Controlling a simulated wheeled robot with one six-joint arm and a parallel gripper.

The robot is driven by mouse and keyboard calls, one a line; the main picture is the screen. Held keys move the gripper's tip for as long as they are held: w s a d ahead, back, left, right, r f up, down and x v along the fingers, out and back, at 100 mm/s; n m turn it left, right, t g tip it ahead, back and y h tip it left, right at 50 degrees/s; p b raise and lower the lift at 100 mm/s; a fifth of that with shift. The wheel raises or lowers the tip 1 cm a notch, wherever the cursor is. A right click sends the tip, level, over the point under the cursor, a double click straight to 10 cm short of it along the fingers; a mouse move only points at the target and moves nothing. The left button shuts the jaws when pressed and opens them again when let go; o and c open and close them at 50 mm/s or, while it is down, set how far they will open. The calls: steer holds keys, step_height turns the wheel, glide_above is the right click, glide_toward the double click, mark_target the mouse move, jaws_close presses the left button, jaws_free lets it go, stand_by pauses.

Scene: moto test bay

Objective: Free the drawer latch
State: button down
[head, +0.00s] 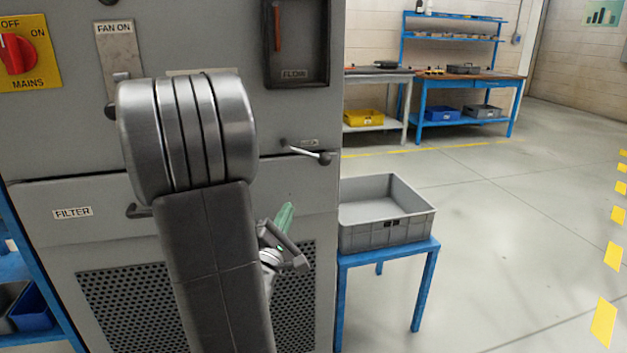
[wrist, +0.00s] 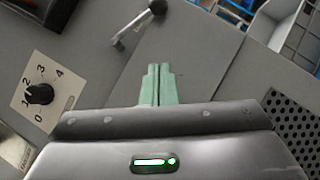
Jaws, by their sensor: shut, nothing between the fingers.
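The drawer labelled FILTER (head: 72,212) spans the cabinet front and looks shut; its dark handle (head: 138,211) is partly behind my arm. The latch is a silver lever (head: 308,153) with a dark ball knob, lying nearly level at the drawer's top right edge. In the wrist view the lever (wrist: 134,28) shows beyond my fingertips, its knob at the top edge of the picture. My gripper (head: 285,214) is below the lever in the head view, in front of the drawer. In the wrist view its green fingers (wrist: 157,84) are together, empty, and apart from the lever.
A numbered dial (wrist: 40,94) is left in the wrist view. A red MAINS switch (head: 15,54), a FAN ON switch (head: 120,60) and a FLOW recess (head: 296,75) are above the drawer. A grey crate (head: 388,234) on a blue stand is right; open floor lies beyond.

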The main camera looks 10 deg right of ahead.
mark_target(319, 162)
steer(key=x, duration=0.9)
steer(key=shift+w+d+r+b, duration=0.1)
steer(key=shift+w+d+b, duration=0.2)
steer(key=shift+b, duration=0.1)
steer(key=shift+w+d+r, duration=0.1)
steer(key=shift+d+r, duration=0.35)
steer(key=shift+d, duration=0.15)
steer(key=shift+w+d+r, duration=0.15)
steer(key=shift+d+r, duration=0.3)
steer(key=shift+d, duration=0.15)
steer(key=shift+w+d+r, duration=0.1)
steer(key=shift+d+r, duration=0.15)
steer(key=shift+d+r+p, duration=0.6)
steer(key=shift+d+r, duration=0.1)
steer(key=shift+r, duration=0.15)
steer(key=shift+f, duration=0.15)
